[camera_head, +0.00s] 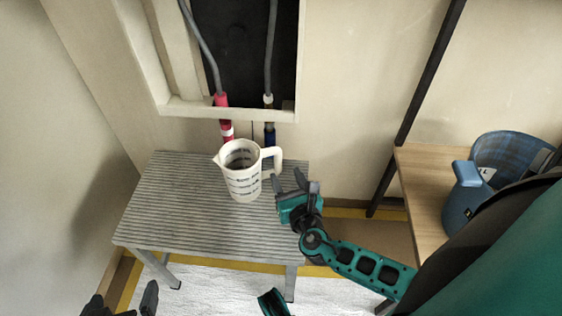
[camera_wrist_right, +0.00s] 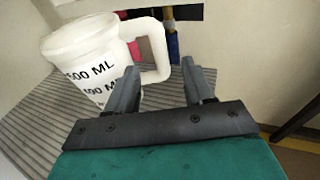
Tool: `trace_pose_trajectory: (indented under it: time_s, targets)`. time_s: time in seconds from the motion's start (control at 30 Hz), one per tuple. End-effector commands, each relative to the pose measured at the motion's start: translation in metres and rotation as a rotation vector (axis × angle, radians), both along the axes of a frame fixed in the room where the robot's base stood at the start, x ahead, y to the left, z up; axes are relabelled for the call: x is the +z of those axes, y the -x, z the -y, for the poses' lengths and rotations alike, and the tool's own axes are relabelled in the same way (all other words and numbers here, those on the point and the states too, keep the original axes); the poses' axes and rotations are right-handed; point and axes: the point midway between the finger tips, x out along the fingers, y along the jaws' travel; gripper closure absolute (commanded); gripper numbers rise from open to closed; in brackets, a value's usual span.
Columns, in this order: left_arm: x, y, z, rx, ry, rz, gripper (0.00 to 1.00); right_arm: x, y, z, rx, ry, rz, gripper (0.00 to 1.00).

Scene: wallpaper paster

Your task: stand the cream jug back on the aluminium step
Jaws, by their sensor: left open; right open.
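The cream jug (camera_head: 243,172) stands upright on the ribbed aluminium step (camera_head: 170,205), toward its back right, with its handle on the right and its spout on the left. The right wrist view shows the jug (camera_wrist_right: 88,62) up close with its black measuring marks, on the step (camera_wrist_right: 35,130). My right gripper (camera_head: 292,182) is open and empty, just right of the jug and near its handle. In the right wrist view its fingers (camera_wrist_right: 160,85) are spread, with the handle beyond them. My left gripper (camera_head: 125,302) is open at the bottom left, partly cut off, away from the step.
A wall recess with grey pipes (camera_head: 270,55) and a red fitting (camera_head: 221,100) is behind the step. A wooden table (camera_head: 425,190) at the right bears a blue jug-like container (camera_head: 465,195) and a blue checked item (camera_head: 510,155). The step's left and front are clear.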

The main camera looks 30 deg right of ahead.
Motion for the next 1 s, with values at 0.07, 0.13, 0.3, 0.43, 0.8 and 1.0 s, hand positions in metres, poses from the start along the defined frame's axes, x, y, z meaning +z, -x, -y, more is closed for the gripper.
trace_pose_trajectory:
  time_s: [0.07, 0.13, 0.3, 0.43, 0.8, 1.0]
  targets:
    - [-0.001, 0.002, -0.001, 0.0, -0.003, -0.005, 0.0, 0.002, 0.012, -0.003, 0.0, 0.0, -0.002, 0.48]
    - [-0.001, 0.003, -0.001, 0.0, -0.004, -0.005, 0.0, 0.003, 0.018, -0.004, 0.0, 0.0, 0.0, 0.48]
    - [0.0, 0.002, -0.001, 0.001, -0.003, 0.0, 0.0, 0.002, 0.027, -0.006, -0.029, -0.099, -0.004, 0.48]
    - [0.0, 0.002, -0.001, 0.0, -0.003, -0.001, 0.0, -0.005, 0.038, -0.01, -0.123, -0.428, -0.017, 0.48]
    - [0.0, 0.003, -0.001, -0.001, -0.003, -0.004, 0.0, -0.006, 0.08, -0.066, -0.616, -1.84, -0.019, 0.48]
    - [0.0, 0.003, 0.0, -0.002, -0.002, -0.004, 0.0, 0.02, 0.093, -0.101, -0.891, -2.464, -0.025, 0.48]
